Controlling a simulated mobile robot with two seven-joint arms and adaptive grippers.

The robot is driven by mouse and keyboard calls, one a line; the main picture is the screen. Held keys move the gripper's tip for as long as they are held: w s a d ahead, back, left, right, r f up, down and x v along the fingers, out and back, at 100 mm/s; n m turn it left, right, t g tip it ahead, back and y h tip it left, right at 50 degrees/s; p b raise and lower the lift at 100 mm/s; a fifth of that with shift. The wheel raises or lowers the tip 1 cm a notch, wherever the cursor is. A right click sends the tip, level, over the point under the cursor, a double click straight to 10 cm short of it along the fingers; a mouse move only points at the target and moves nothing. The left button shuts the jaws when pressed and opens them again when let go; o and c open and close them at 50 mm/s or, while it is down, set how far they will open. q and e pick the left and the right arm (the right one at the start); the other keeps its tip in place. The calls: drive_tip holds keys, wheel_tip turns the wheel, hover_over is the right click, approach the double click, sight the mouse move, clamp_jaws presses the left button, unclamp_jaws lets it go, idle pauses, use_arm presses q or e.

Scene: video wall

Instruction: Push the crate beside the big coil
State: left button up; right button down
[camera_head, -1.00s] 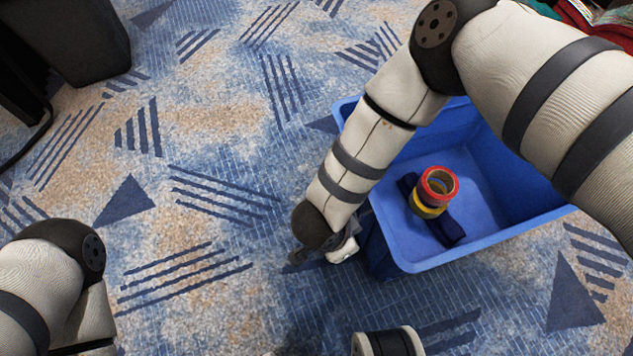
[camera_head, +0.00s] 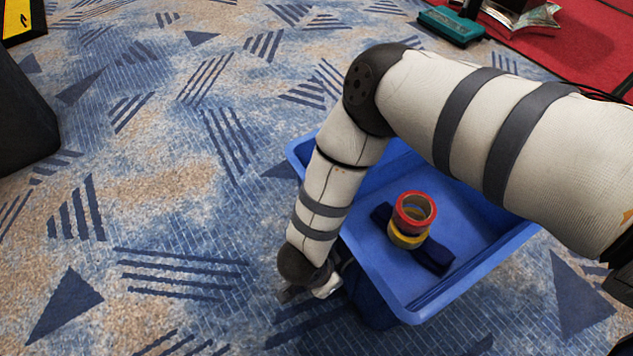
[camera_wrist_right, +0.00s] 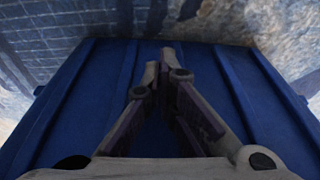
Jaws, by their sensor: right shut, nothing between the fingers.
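The blue crate (camera_head: 476,268) stands on the patterned carpet right of centre in the head view, partly hidden behind my right arm. It holds a red tape roll (camera_head: 415,211) on a yellow one (camera_head: 407,237), beside a dark blue item (camera_head: 433,257). My right gripper (camera_head: 318,288) is low at the crate's left side, mostly hidden by its own wrist. In the right wrist view its fingers (camera_wrist_right: 166,58) are shut and empty, in front of the crate's blue wall (camera_wrist_right: 85,100). I cannot tell if they touch it. The big coil and my left gripper are not in view.
A dark bin-like object (camera_head: 22,120) stands at the left edge. A dark green object (camera_head: 450,25) lies by a red floor area (camera_head: 570,45) at the top right. The carpet left of the crate is clear.

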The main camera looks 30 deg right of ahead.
drive_tip(key=shift+d, duration=0.3)
drive_tip(key=d, duration=0.9)
drive_tip(key=w+d, duration=0.1)
drive_tip(key=d, duration=1.7)
drive_tip(key=shift+w+d+f, duration=0.15)
drive_tip(key=shift+w+d, duration=0.15)
drive_tip(key=shift+d, duration=0.05)
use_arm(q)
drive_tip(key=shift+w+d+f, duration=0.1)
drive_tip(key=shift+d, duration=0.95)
use_arm(e)
drive_tip(key=d, duration=0.4)
drive_tip(key=shift+w+d, duration=0.1)
drive_tip(key=shift+d, duration=0.15)
drive_tip(key=shift+a+r, duration=0.1)
drive_tip(key=shift+r, duration=0.1)
